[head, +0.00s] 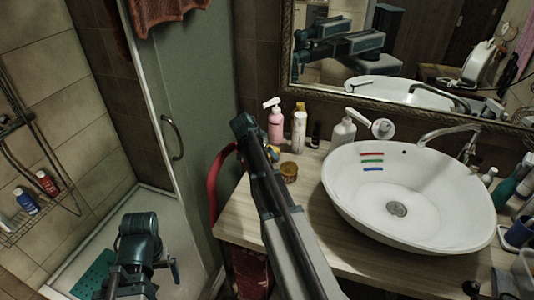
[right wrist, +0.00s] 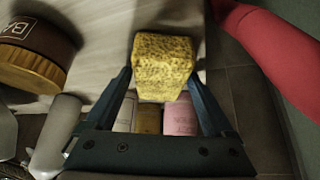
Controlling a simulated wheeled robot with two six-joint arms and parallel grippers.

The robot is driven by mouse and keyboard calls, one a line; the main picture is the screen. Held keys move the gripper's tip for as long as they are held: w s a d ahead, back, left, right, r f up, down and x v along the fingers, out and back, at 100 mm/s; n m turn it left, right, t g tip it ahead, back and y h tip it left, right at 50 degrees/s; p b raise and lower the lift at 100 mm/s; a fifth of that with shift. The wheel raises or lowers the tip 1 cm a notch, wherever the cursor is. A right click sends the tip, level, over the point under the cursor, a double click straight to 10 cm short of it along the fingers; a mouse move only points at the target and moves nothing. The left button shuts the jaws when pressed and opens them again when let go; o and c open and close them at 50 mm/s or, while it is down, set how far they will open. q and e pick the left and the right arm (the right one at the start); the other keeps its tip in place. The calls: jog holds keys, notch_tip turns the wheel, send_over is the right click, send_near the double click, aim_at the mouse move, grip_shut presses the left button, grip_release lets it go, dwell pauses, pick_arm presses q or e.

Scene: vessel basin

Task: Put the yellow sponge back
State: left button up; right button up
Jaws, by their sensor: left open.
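The yellow sponge (right wrist: 164,66) is a speckled block between the fingertips of my right gripper (right wrist: 161,76) in the right wrist view. Both fingers meet its sides, and it is held above the counter near its edge. My left gripper (head: 140,240) is low at the left in front of the shower floor, open and away from the sponge. Its fingertips are hard to make out.
A white basin (head: 408,195) fills the counter's right. A pink bottle (head: 275,120), white bottle (head: 299,128), brown jar (head: 289,172) and soap dispenser (head: 343,132) stand left of it. A red curved object (head: 214,185) is beside the counter's left edge. A glass shower door (head: 195,90) stands left.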

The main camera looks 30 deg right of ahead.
jog(key=shift+o, duration=0.3)
jog(key=shift+r, duration=0.1)
jog(key=shift+s+a+r+p, duration=0.1)
jog(key=shift+a+r+p, duration=0.05)
jog(key=shift+r+p, duration=0.4)
jog(key=p+v, duration=0.9)
jog(key=v, duration=0.2)
jog(key=shift+f, duration=0.2)
jog(key=b+x, duration=1)
jog(key=x, duration=0.2)
jog(key=shift+a, duration=0.1)
